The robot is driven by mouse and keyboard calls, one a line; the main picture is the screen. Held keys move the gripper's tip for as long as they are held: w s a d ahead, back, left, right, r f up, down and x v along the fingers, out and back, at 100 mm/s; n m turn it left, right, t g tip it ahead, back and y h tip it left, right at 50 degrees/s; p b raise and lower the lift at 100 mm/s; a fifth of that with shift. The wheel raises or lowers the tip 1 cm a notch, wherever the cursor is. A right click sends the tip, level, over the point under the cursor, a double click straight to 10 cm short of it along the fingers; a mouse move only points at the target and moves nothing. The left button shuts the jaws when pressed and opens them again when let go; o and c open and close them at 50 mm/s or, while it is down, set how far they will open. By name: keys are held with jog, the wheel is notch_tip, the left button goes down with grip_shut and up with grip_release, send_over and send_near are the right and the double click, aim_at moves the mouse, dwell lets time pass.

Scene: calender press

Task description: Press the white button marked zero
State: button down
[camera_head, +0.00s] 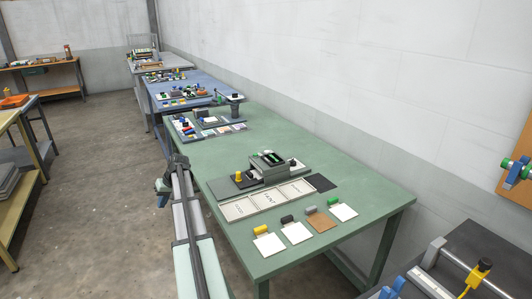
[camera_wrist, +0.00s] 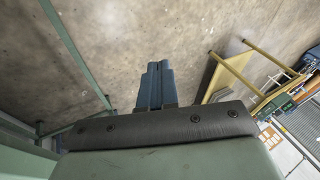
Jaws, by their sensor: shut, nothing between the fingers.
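The calender press (camera_head: 268,168) is a grey-green machine on the green table in the head view. My gripper (camera_wrist: 154,68) shows blue fingers held together and empty over the concrete floor in the wrist view. In the head view it hangs beside the table's left edge, left of the press and apart from it. The press is not seen in the wrist view.
The green table (camera_head: 345,185) has a framed white panel (camera_head: 268,201) before the press and several sample cards along its front. A blue table (camera_head: 180,88) with more devices stands behind. A grey wall runs along the right.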

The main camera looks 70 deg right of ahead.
jog(key=s+d+r+m+t, duration=0.1)
jog(key=s+d+r, duration=0.2)
jog(key=d, duration=0.3)
jog(key=s+d+r, duration=0.3)
jog(key=s+d, duration=0.1)
jog(key=d, duration=0.2)
notch_tip(320, 180, up, 18)
jog(key=m+t+h, duration=0.2)
jog(key=t+h, duration=0.1)
send_over(269, 152)
jog(key=shift+d, duration=0.25)
jog(key=shift+f, duration=0.15)
jog(key=shift+f, duration=4.25)
jog(key=shift+f, duration=0.15)
jog(key=shift+f, duration=0.3)
